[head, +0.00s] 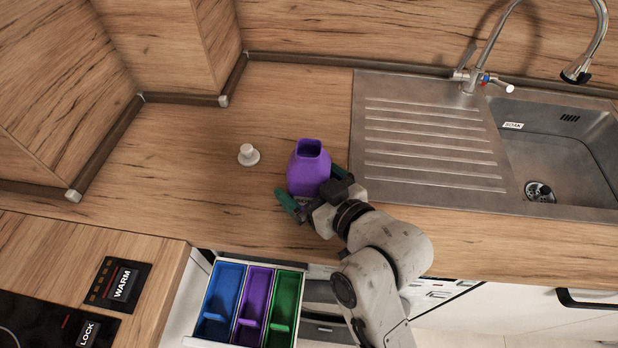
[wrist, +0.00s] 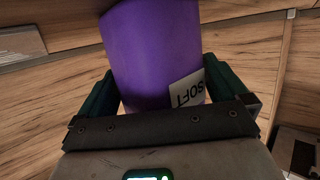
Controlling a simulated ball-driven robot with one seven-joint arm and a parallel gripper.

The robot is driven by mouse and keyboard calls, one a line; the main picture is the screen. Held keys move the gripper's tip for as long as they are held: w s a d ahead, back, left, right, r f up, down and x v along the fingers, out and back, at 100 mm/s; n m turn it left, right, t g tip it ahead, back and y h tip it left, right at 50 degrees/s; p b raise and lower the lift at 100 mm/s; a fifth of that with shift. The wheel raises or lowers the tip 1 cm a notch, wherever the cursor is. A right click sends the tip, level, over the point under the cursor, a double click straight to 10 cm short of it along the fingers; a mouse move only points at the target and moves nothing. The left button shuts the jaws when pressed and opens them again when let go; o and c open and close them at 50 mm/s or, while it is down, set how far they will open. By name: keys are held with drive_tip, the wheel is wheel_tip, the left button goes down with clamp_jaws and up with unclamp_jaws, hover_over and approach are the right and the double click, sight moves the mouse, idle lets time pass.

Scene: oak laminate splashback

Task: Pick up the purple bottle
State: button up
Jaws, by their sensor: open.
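The purple bottle (head: 308,172) stands upright on the wooden counter, left of the sink's drainboard, with its open mouth facing up.
A small white knob-like object (head: 248,155) sits left of the bottle. The steel sink (head: 430,135) with its tap (head: 470,80) lies to the right. An open drawer with blue, purple and green bins (head: 252,302) is below the counter edge. The counter's left part is clear.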

drive_tip(key=c, duration=1.2)
drive_tip(key=shift+r, duration=0.1)
drive_tip(key=shift+r, duration=0.15)
drive_tip(key=shift+r, duration=0.5)
drive_tip(key=s+r, duration=0.1)
drive_tip(key=r, duration=0.1)
drive_tip(key=s+d+r, duration=0.1)
drive_tip(key=s+r, duration=0.1)
drive_tip(key=r, duration=0.1)
drive_tip(key=s+d+r, duration=0.1)
drive_tip(key=r, duration=0.1)
drive_tip(key=shift+s+r, duration=0.25)
drive_tip(key=shift+r, duration=0.1)
drive_tip(key=p, duration=0.9)
approach(309, 169)
drive_tip(key=s+r, duration=0.1)
drive_tip(key=s+a+r, duration=0.1)
drive_tip(key=s, duration=0.1)
drive_tip(key=shift+s+a, duration=0.1)
drive_tip(key=shift+a, duration=0.1)
